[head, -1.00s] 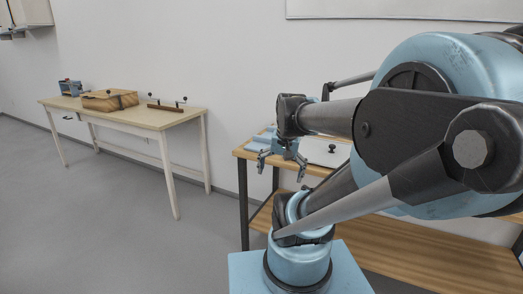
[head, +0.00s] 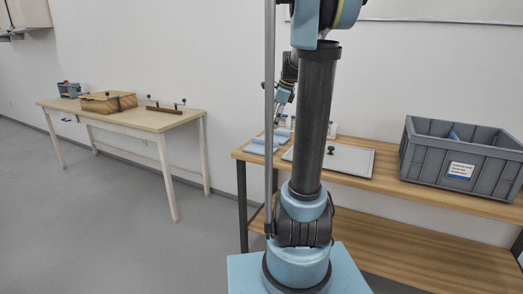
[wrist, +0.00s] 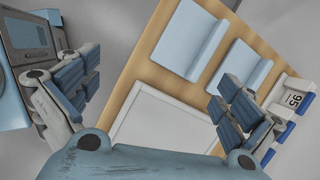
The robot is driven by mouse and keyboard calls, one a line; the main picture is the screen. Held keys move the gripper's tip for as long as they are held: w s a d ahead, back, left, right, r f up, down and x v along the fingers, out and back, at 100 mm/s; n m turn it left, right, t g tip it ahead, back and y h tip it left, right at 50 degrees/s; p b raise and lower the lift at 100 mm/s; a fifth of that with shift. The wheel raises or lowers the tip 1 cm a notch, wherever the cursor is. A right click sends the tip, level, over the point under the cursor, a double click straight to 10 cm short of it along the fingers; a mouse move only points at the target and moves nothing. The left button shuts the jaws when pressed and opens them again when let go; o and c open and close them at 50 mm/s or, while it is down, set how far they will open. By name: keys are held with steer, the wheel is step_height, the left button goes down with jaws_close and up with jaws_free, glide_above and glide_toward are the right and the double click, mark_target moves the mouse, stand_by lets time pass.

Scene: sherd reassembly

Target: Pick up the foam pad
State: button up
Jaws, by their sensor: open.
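Two light blue pads lie on the wooden bench, and I cannot tell which is the foam pad. In the wrist view one pad (wrist: 190,33) is at the top middle and the other (wrist: 243,68) is to its right. In the head view they show small at the bench's left end, around one pad (head: 258,148). My gripper (wrist: 160,95) is open and empty, its fingers spread wide above the bench. In the head view my gripper (head: 280,108) hangs over the back of the pads, partly hidden behind my arm.
A pale flat board (head: 345,160) with a black knob lies right of the pads. A grey crate (head: 440,165) stands farther right. Small bottles (head: 291,122) stand at the bench's back. Another table (head: 155,119) at left holds a wooden box (head: 108,101).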

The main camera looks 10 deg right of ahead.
steer(key=w+d+m, duration=0.2)
steer(key=w+m, duration=0.1)
steer(key=w, duration=0.2)
glide_toward(260, 147)
steer(key=shift+m, duration=0.3)
steer(key=x, duration=0.8)
steer(key=shift+s+f, duration=0.1)
steer(key=shift+c, duration=0.6)
steer(key=c, duration=0.7)
step_height(260, 147, up, 10)
steer(key=shift+r, duration=0.1)
